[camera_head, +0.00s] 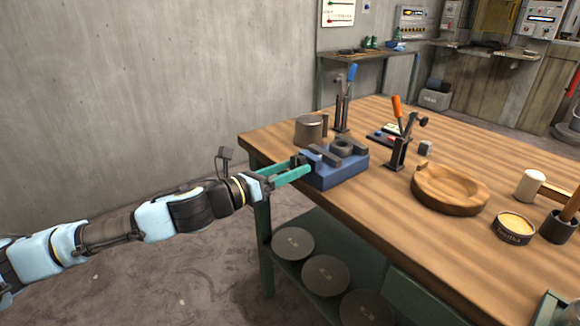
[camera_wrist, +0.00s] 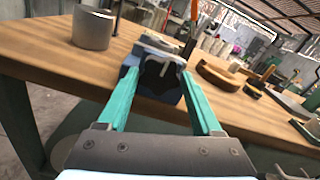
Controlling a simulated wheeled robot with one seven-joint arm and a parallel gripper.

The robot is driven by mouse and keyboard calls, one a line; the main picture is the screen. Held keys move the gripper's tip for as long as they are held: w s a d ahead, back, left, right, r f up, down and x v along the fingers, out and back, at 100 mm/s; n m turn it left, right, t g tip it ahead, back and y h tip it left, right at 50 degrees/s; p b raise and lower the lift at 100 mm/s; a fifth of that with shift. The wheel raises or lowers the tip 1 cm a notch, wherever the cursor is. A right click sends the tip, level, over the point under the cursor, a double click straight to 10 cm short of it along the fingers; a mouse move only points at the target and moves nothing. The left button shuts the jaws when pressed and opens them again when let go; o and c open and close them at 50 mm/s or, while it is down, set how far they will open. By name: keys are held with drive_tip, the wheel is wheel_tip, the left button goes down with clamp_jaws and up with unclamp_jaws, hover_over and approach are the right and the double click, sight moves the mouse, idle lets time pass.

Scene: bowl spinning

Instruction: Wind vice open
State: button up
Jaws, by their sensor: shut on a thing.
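The blue vice (camera_head: 345,174) sits at the table's near left corner, with grey jaws on top and a dark ring-shaped piece (camera_head: 342,146) among them. My gripper (camera_head: 303,170) reaches it from the left, with its teal fingers at the vice's end face. In the wrist view the gripper (camera_wrist: 158,78) has its fingertips on either side of the dark vice handle (camera_wrist: 160,73) and is shut on it. The fingers hide much of the handle in the head view. The vice also shows in the wrist view (camera_wrist: 160,97).
A grey metal cylinder (camera_head: 308,129) stands just behind the vice. Upright clamps with blue (camera_head: 351,72) and orange (camera_head: 396,104) handles stand farther back and right. A wooden bowl (camera_head: 450,189), a tin (camera_head: 515,228) and a mallet (camera_head: 530,186) lie right. Bare wood lies in front of the bowl.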

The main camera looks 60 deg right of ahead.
drive_tip(key=shift+n, duration=0.3)
idle(0.4)
drive_tip(key=o, duration=1.4)
drive_tip(key=b+v, duration=0.2)
drive_tip(key=v, duration=0.8)
drive_tip(key=shift+w+a, duration=0.1)
drive_tip(key=shift+a, duration=0.3)
